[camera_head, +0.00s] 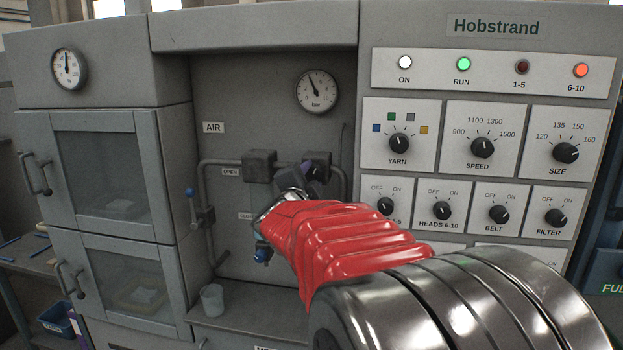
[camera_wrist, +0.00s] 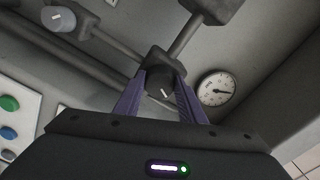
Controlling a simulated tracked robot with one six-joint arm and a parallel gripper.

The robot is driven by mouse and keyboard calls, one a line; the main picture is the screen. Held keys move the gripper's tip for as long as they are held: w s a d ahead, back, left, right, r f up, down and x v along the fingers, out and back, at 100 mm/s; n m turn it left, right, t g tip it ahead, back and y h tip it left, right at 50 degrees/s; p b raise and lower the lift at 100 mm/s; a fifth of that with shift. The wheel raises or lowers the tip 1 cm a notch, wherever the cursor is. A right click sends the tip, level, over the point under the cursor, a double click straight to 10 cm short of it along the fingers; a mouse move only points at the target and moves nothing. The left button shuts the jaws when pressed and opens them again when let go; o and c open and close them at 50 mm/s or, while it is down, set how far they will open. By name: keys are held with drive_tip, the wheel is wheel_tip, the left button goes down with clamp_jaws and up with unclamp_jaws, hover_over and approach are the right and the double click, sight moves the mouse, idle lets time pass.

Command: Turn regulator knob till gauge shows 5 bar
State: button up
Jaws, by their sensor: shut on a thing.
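The regulator knob (camera_wrist: 161,86) is dark with a white mark, at the centre of the wrist view. My gripper (camera_wrist: 163,88) is shut on it, one purple finger on each side. In the head view my gripper (camera_head: 309,175) reaches the regulator below the bar gauge, and my red-sleeved arm hides part of the pipework. The round white bar gauge (camera_head: 317,92) is on the panel above. Its needle points up and slightly left, at about 4. The gauge also shows turned in the wrist view (camera_wrist: 216,89), right of the knob.
A valve with a blue handle (camera_head: 190,193) is on the pipe at left. A blue knob (camera_head: 262,254) sits below the regulator. A cup (camera_head: 212,300) stands on the ledge. The Hobstrand control panel (camera_head: 500,73) with its dials is at right, close to my arm.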

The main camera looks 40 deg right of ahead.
drive_tip(key=shift+f, duration=0.2)
idle(0.3)
drive_tip(key=o, duration=1)
drive_tip(key=shift+r+m, duration=0.1)
drive_tip(key=shift+m, duration=0.2)
drive_tip(key=shift+o, duration=0.2)
drive_tip(key=shift+s+a, duration=0.1)
drive_tip(key=v, duration=1.3)
drive_tip(key=shift+s+a, duration=0.15)
drive_tip(key=shift+a, duration=0.1)
